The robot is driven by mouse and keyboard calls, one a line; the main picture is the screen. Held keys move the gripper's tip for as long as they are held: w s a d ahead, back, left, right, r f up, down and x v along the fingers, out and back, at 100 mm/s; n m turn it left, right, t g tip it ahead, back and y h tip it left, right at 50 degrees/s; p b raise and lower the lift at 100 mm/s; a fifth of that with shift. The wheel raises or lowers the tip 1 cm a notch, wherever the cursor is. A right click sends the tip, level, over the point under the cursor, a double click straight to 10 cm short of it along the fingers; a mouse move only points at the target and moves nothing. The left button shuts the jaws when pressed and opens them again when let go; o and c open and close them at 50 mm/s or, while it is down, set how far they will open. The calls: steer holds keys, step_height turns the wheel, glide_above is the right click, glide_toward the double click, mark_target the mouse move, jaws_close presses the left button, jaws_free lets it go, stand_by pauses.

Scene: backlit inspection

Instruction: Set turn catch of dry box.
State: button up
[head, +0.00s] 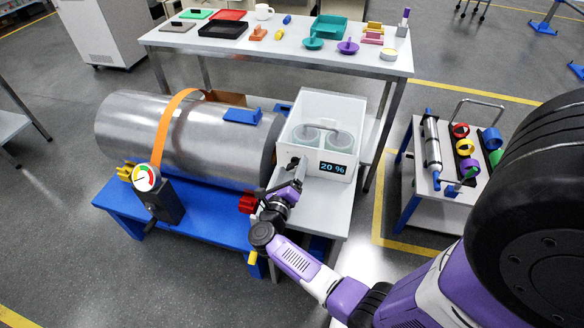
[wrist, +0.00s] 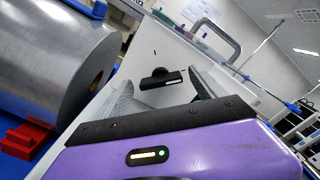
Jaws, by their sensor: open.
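The dry box (head: 328,125) is a clear-topped case with a white front, standing on a light bench beside the metal drum. Its display (head: 333,168) reads 20 %, and round containers show inside. The black turn catch (head: 292,163) is at the left of its front. In the wrist view the catch (wrist: 161,79) is a dark knob with a short bar, lying nearly level in that picture. My gripper (head: 295,182) is in front of the catch. In the wrist view its fingers (wrist: 163,92) are apart, one either side of the catch; contact cannot be told.
The metal drum (head: 180,135) with an orange strap lies left on a blue stand. A dial gauge (head: 146,178) and a red part (head: 247,203) are near it. A table (head: 270,48) with trays stands behind. A trolley (head: 428,190) with coloured rings is right.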

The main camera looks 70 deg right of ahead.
steer(key=shift+d, duration=0.3)
steer(key=c, duration=1.4)
steer(key=shift+o, duration=0.2)
